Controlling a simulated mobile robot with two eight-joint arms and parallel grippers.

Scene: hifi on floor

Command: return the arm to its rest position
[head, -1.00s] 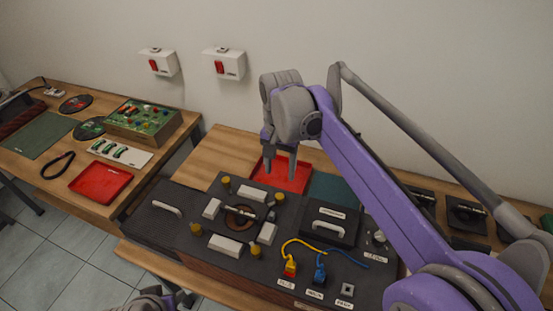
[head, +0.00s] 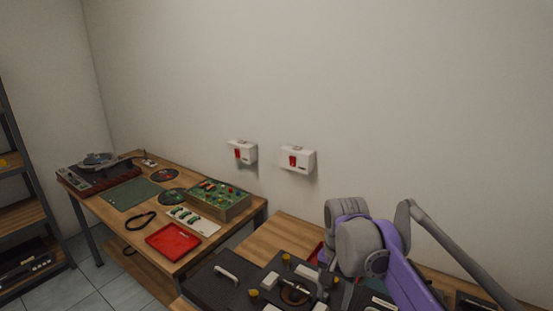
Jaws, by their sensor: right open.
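My right arm, purple and grey, comes in from the lower right. Its right gripper (head: 340,292) hangs pointing down over the black panel unit (head: 215,281) on the near table. The jaws are open, and I see nothing held between them. The fingertips are close to the bottom edge of the picture, so their height over the panel is hard to judge. My left gripper is not in view.
A second table on the left holds a turntable (head: 97,162), a green mat (head: 131,193), a green circuit box (head: 218,200) and a red tray (head: 173,240). Two white wall boxes (head: 243,152) (head: 298,160) hang behind. Shelving (head: 25,215) stands far left.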

